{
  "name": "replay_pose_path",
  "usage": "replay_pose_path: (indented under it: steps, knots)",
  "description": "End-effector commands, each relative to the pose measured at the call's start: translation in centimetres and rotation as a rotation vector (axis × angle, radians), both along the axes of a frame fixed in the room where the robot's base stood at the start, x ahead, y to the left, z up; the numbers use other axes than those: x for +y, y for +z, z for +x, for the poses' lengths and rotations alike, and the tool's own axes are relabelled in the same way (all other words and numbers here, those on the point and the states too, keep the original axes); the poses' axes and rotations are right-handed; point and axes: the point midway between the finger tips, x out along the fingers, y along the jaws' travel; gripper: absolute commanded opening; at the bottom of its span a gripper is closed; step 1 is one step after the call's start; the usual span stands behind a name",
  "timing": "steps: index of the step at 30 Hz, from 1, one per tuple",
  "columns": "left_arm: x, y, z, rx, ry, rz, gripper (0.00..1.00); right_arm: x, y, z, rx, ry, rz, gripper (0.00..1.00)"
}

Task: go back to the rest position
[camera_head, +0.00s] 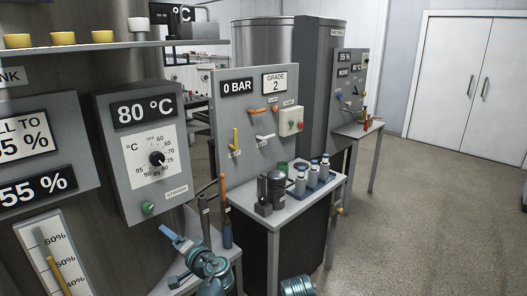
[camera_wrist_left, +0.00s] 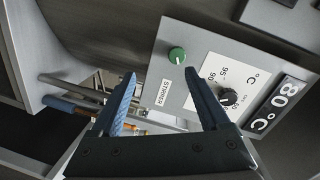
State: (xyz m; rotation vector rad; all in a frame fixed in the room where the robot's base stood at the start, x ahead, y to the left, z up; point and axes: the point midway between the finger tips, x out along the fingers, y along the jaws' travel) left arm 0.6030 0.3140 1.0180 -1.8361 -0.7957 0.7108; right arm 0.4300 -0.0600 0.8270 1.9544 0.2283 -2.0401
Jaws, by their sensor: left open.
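My left gripper (camera_head: 172,238) is low in the middle of the head view, in front of the grey control panel (camera_head: 150,155) with the 80 °C display. In the left wrist view the left gripper (camera_wrist_left: 160,78) has its two fingers spread with nothing between them. The green stirrer button (camera_wrist_left: 177,56) and the black temperature knob (camera_wrist_left: 228,97) show beyond the fingers, apart from them. The knob (camera_head: 157,158) and green button (camera_head: 149,208) also show in the head view. My right gripper is not in view.
A small table (camera_head: 290,213) with a dark canister (camera_head: 278,188) and a blue rack of bottles (camera_head: 314,186) stands right of the gripper. Upright tools with orange (camera_head: 224,195) and dark handles stand close beside it. Open floor (camera_head: 430,220) lies to the right.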

Motion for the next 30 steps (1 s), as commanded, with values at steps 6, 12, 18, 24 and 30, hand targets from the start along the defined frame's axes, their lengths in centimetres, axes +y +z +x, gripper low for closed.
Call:
replay_pose_path:
  steps: [6, 12, 18, 24, 30]
  knots:
    - [-6.1, -6.7, -4.0, 0.222, 0.086, -0.402, 0.79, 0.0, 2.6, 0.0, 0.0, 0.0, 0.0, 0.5]
    - [-15.3, -12.0, -9.8, 0.544, 0.1, -0.743, 0.79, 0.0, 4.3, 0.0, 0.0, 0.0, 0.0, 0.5]
    - [-22.6, -13.6, -15.1, 0.813, 0.064, -0.949, 0.79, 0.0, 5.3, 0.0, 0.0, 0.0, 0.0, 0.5]
    - [-25.3, -13.7, -17.2, 0.923, 0.041, -1.022, 0.79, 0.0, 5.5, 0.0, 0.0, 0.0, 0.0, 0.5]
    - [-25.4, -13.7, -17.3, 0.929, 0.04, -1.027, 0.79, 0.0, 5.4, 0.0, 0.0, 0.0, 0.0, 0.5]
